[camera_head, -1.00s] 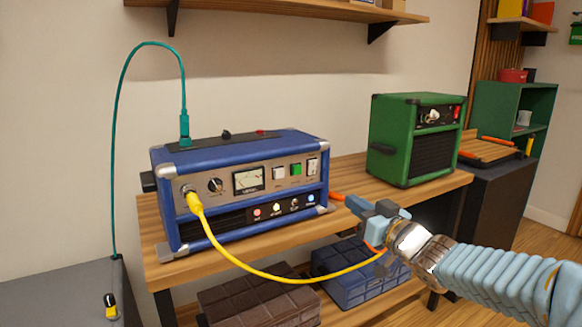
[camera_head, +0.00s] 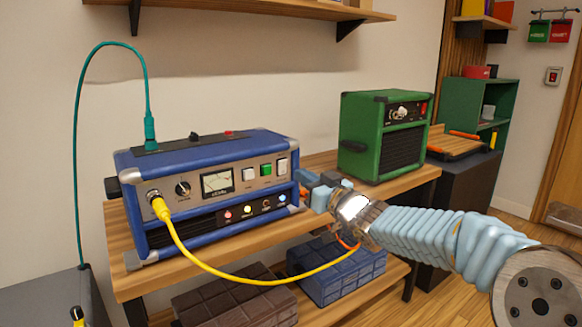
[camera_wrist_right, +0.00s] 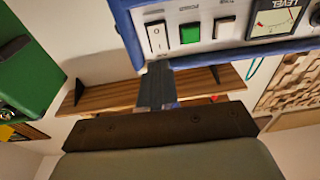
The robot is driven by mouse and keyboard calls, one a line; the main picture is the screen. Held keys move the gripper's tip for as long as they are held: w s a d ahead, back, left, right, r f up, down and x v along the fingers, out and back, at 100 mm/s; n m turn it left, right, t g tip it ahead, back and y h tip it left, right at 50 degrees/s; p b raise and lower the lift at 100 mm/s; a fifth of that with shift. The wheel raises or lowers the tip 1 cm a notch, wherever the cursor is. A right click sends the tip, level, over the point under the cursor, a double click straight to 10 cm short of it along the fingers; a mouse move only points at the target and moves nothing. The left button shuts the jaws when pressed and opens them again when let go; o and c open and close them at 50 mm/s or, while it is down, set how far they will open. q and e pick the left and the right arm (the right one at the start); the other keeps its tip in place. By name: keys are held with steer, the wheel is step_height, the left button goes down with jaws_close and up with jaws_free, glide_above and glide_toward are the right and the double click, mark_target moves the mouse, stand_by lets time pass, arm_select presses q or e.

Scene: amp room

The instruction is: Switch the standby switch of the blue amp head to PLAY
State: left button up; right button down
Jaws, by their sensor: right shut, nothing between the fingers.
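The blue amp head (camera_head: 205,150) stands on the wooden bench top. Its front has a meter (camera_head: 217,184), a white button (camera_head: 249,174), a green button (camera_head: 266,170) and a white rocker switch (camera_head: 282,166) at the right end. The right wrist view shows the rocker (camera_wrist_right: 157,37) beside the green button (camera_wrist_right: 189,33). I cannot read a PLAY label. My right gripper (camera_head: 304,181) is shut and empty, close to the panel's right end, below and right of the rocker. In the right wrist view its fingers (camera_wrist_right: 156,82) point towards the rocker, with contact unclear. My left gripper is not in view.
A green amp (camera_head: 385,135) stands at the bench's right. A yellow cable (camera_head: 190,255) runs from the blue amp's front, passing below my right gripper. A teal cable (camera_head: 95,60) is plugged into its top. Brown (camera_head: 235,303) and blue (camera_head: 335,272) blocks lie on the lower shelf.

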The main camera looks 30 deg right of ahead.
mark_target(284, 163)
steer(key=w, duration=0.5)
steer(key=shift+w+a+r+p, duration=0.3)
steer(key=shift+w+r+p, duration=0.05)
